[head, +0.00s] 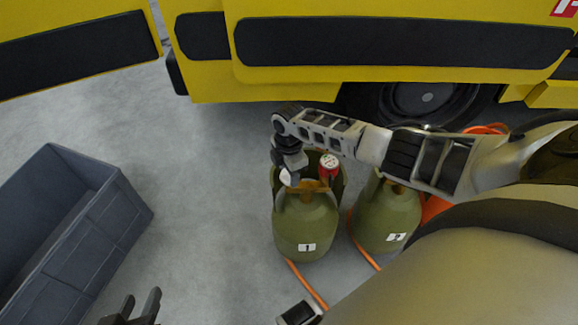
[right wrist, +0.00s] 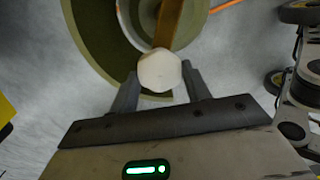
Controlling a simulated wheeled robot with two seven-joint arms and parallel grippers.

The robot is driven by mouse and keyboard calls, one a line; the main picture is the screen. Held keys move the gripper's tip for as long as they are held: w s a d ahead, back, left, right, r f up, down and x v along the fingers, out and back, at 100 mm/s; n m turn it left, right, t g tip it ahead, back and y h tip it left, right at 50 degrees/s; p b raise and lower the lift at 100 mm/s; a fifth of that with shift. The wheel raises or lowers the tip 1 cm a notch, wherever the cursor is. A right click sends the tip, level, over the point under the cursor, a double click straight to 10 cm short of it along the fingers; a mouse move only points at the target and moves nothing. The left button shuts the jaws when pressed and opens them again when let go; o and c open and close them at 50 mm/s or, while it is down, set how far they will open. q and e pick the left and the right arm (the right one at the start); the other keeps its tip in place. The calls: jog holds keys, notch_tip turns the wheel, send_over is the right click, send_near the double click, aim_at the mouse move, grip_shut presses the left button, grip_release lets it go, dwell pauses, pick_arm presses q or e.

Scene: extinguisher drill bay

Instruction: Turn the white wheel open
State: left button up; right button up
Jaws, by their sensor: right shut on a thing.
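The white wheel (head: 287,178) is a small faceted knob on the valve of green cylinder 1 (head: 305,230). In the right wrist view the white wheel (right wrist: 160,71) sits at the tips of my right gripper (right wrist: 160,84), at the end of a brass-coloured stem. My right gripper (head: 287,168) comes in from the right over the cylinder's collar and is shut on the wheel. The wheel's turned angle cannot be told. My left gripper (head: 141,304) is at the bottom edge, its two fingers apart and empty, clear of the cylinders.
A red knob with a white top (head: 329,166) is close beside the right gripper. A second green cylinder (head: 387,215) stands to the right. Orange hoses (head: 308,284) run along the floor. A grey crate (head: 85,240) is at left, a yellow vehicle (head: 300,85) behind. The floor between is free.

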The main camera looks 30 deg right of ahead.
jog(key=n, duration=0.3)
jog(key=shift+a, duration=0.1)
jog(key=n, duration=0.3)
jog(key=shift+n+b, duration=0.3)
jog(key=shift+b, duration=0.05)
jog(key=n, duration=0.2)
jog(key=shift+n, duration=0.3)
jog(key=n+b, duration=0.1)
jog(key=n, duration=0.2)
jog(key=shift+s, duration=0.1)
pick_arm(q)
jog(key=f, duration=0.3)
jog(key=shift+w+d+g, duration=0.25)
jog(key=shift+d+g, duration=0.15)
pick_arm(e)
jog(key=shift+n, duration=0.4)
pick_arm(q)
jog(key=shift+f, duration=0.15)
pick_arm(e)
jog(key=o, duration=0.6)
pick_arm(q)
jog(key=shift+r, duration=0.2)
pick_arm(e)
jog(key=shift+o, duration=0.5)
